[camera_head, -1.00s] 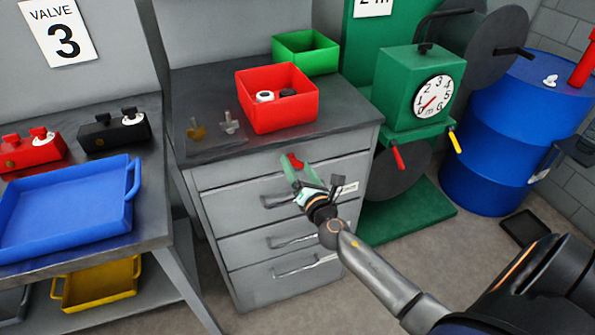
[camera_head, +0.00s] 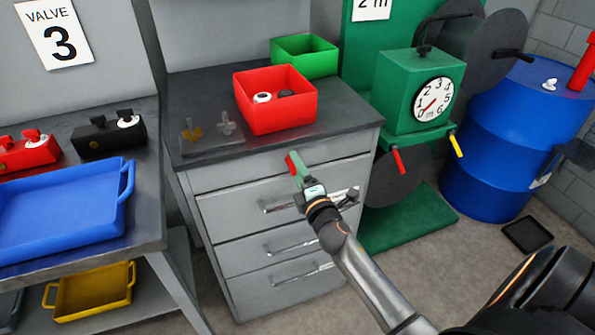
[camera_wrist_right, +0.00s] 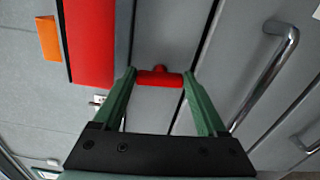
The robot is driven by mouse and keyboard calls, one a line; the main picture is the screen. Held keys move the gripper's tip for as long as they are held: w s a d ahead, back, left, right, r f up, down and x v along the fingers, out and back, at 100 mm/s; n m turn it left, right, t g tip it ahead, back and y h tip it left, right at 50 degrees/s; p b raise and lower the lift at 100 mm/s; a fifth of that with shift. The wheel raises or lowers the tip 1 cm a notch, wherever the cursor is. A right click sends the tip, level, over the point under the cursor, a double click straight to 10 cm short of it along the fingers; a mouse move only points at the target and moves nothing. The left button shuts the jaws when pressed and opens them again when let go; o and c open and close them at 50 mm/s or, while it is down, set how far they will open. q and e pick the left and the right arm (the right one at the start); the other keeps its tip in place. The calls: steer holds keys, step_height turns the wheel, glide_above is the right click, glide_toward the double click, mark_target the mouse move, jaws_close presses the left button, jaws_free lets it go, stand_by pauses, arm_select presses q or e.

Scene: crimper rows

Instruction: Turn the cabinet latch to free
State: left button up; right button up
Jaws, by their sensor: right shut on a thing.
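The cabinet latch, a small red handle (camera_head: 291,164), is on the upper front of the grey drawer cabinet (camera_head: 233,212). It also shows in the right wrist view (camera_wrist_right: 160,77) as a short red bar with a stub on its far side. My right gripper (camera_head: 299,171) is at the latch, its green fingers on either side of the red bar and touching its ends. It is shut on the latch. The fingers hide part of the latch in the head view. My left gripper is not in view.
Bar drawer handles (camera_head: 292,244) stick out below my gripper. A red bin (camera_head: 275,112) with small parts and a green bin (camera_head: 306,58) stand on the cabinet top. A green machine with a dial (camera_head: 405,90) is to the right, a bench with a blue tray (camera_head: 60,225) to the left.

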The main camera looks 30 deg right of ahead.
steer(key=shift+f+m, duration=0.1)
steer(key=shift+m, duration=0.7)
steer(key=o, duration=1.3)
steer(key=shift+s, duration=0.1)
steer(key=b+v, duration=0.1)
steer(key=v, duration=1.1)
steer(key=shift+s, duration=0.2)
